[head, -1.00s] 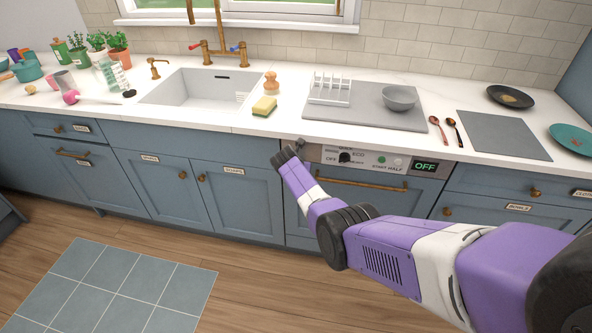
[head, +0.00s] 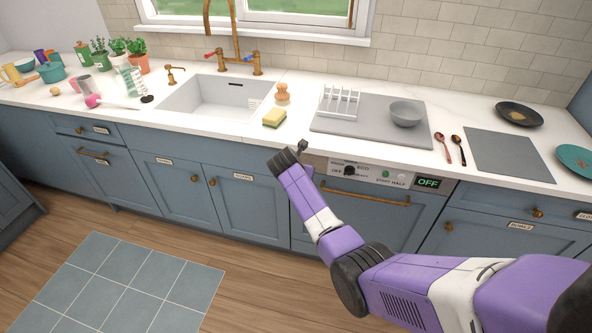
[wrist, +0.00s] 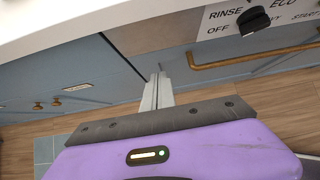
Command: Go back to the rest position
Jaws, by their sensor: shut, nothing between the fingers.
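My gripper (head: 302,147) is at the end of my purple and white arm, in front of the counter edge, left of the dishwasher's control panel. In the wrist view my gripper (wrist: 158,78) shows its fingers together, with nothing between them. The fingers point toward the blue cabinet fronts, just below the counter's underside. Whether the tips touch anything I cannot tell.
The dishwasher (head: 375,215) has a brass handle, a black knob and a display reading OFF. The white counter (head: 215,123) holds a sink (head: 212,98), a sponge (head: 275,117), a drying mat (head: 370,128) and a grey bowl (head: 405,113).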

